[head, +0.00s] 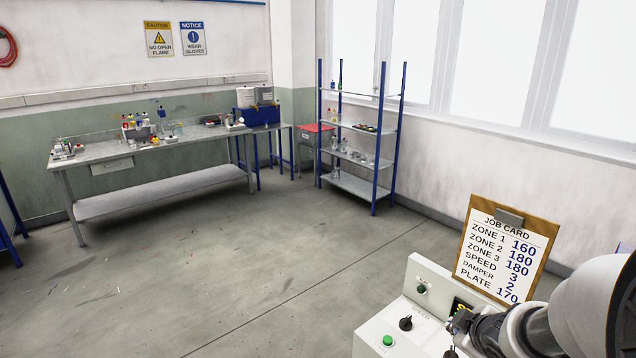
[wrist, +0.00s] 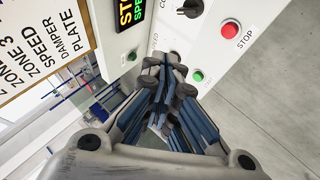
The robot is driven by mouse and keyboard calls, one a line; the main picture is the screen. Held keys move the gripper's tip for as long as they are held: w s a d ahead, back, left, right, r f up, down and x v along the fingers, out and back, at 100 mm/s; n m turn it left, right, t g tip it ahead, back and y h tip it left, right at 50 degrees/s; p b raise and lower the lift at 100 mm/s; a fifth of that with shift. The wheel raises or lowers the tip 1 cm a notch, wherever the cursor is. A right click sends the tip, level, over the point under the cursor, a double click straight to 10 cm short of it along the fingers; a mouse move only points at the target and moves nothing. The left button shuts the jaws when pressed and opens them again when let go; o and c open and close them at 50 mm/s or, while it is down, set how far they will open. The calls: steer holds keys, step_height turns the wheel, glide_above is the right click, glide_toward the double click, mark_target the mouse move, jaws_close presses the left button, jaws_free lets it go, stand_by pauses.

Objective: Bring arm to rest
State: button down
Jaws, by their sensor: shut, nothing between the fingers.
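My gripper (wrist: 164,64) is shut and empty in the wrist view, its fingertips together in front of the white control panel (wrist: 215,55). In the head view my gripper (head: 461,322) reaches in from the lower right, over the panel (head: 432,276). A black knob (head: 406,323) and a green button (head: 388,340) show to its left. In the wrist view the fingertips partly cover a control on the panel; I cannot tell whether they touch it. A red STOP button (wrist: 230,31) and a small green button (wrist: 198,76) show to their right.
A job card (head: 501,250) on a clipboard stands behind the panel, close to my arm. The lit display (wrist: 131,12) is partly cut off. A workbench (head: 110,156) and a blue-post shelf (head: 357,185) stand farther back.

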steer(key=s+a+r+m+g+b, duration=0.1)
steer(key=s+a+m, duration=0.2)
steer(key=s+a, duration=0.2)
steer(key=s+a+r+m+g+y+b, duration=0.1)
steer(key=s+a, duration=0.4)
steer(key=s, duration=0.6)
steer(key=s+a+r+m+g+b, duration=0.1)
steer(key=s+a+m+g+b, duration=0.1)
steer(key=s+a+m, duration=0.3)
steer(key=s+a+b, duration=0.1)
steer(key=s, duration=0.2)
steer(key=shift+s+r+y, duration=0.3)
steer(key=shift+s+r, duration=0.05)
